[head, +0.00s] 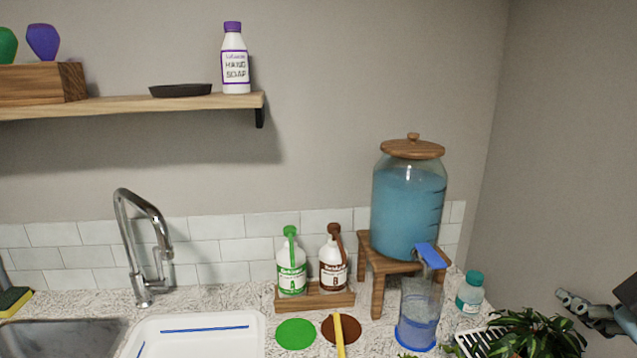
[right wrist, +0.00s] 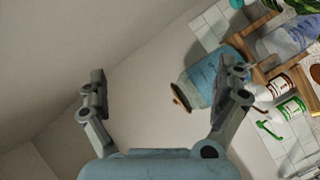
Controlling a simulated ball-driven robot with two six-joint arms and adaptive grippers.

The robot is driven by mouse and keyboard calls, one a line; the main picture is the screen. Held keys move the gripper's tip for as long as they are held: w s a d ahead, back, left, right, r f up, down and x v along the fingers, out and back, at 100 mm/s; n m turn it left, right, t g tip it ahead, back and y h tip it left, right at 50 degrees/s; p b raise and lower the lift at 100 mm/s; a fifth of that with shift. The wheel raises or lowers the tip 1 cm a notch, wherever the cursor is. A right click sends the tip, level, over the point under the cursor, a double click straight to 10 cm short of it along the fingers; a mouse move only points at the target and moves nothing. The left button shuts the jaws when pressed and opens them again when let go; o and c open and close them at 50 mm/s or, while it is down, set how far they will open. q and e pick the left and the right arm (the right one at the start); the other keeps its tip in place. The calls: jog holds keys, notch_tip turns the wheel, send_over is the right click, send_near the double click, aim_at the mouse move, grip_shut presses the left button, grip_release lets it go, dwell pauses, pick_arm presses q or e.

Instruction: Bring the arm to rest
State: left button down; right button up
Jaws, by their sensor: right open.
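My right gripper (head: 592,308) is at the far right edge of the head view, raised near the leafy plant (head: 530,338) and well right of the drink dispenser (head: 408,205). In the right wrist view my right gripper (right wrist: 165,88) has its two fingers spread wide, with nothing between them but the wall behind. The dispenser, tilted in that view, shows behind the right-hand finger. I cannot tell whether the gripper touches the plant. My left gripper is not in view.
The dispenser stands on a wooden stand (head: 377,284) with a glass pitcher (head: 419,305) under its blue tap. A teal-capped bottle (head: 469,293) stands to the right. Green and brown pump bottles stand in a wooden tray (head: 315,299). A faucet (head: 150,225) and sink (head: 60,338) are left.

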jog(key=s+a+f+m+g+y, duration=0.3)
jog(key=s+a+f+g, duration=0.3)
jog(key=s, duration=0.3)
jog(key=s+a+f+m+g+y, duration=0.25)
jog(key=s+a+f+g, duration=0.25)
jog(key=s+f, duration=0.3)
notch_tip(320, 180, down, 39)
jog(key=s+d+g+b, duration=0.1)
jog(key=s+d+b, duration=0.2)
jog(key=b, duration=1)
jog(key=s+f+b, duration=0.5)
jog(key=s+f, duration=0.4)
jog(key=f, duration=0.4)
jog(key=s+f+g+b, duration=0.1)
jog(key=s+f+b, duration=0.5)
jog(key=s+f, duration=0.3)
notch_tip(320, 180, down, 5)
jog(key=shift+d+r+g+y, duration=0.15)
jog(key=shift+d+g+y, duration=0.15)
jog(key=shift+d+y, duration=0.05)
jog(key=shift+s, duration=0.1)
